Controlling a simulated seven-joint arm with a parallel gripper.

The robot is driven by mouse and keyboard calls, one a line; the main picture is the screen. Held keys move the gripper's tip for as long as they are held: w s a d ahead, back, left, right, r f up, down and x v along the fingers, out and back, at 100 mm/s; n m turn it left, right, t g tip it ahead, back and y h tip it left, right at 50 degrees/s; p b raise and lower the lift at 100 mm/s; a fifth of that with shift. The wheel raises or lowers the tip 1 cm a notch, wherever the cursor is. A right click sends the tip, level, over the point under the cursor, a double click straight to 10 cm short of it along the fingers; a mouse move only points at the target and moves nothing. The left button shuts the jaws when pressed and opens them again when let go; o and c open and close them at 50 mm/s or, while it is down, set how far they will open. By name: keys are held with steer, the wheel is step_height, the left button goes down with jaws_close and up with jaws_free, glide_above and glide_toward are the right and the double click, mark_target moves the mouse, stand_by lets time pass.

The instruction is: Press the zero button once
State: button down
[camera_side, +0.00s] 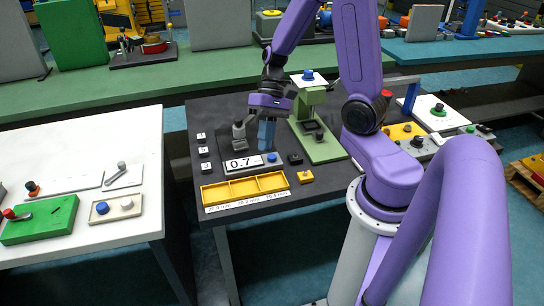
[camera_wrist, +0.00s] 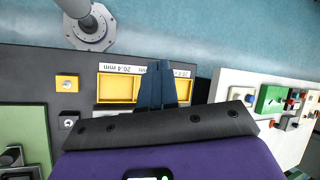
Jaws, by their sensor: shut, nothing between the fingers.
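A dark gauge unit (camera_side: 222,150) stands on the dark table in the side view. Its white display (camera_side: 238,164) reads 0.7. A round blue button (camera_side: 272,157) sits at the right end of the display; I cannot read a label on it. My gripper (camera_side: 267,146) points down with its blue fingers together and empty, just behind the display and above the blue button's level. I cannot tell whether the fingertips touch the unit.
A yellow tray (camera_side: 202,196) with labelled compartments lies in front of the display; it also shows in the wrist view (camera_wrist: 117,104). A green press stand (camera_side: 326,152) stands close right of my gripper. Numbered blocks line the left.

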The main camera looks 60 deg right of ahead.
steer(key=w+d+f+m+t+y, duration=0.2)
steer(key=w+d+m+t, duration=0.15)
steer(key=d+m, duration=0.25)
steer(key=m+t, duration=0.4)
steer(key=m, duration=0.1)
glide_above(275, 155)
steer(key=shift+f+g+h, duration=0.25)
steer(key=shift+f+h, duration=0.15)
steer(key=shift+f, duration=0.45)
steer(key=shift+a, duration=0.1)
steer(key=shift+f, duration=4.4)
steer(key=shift+f, duration=0.15)
steer(key=shift+f, duration=0.25)
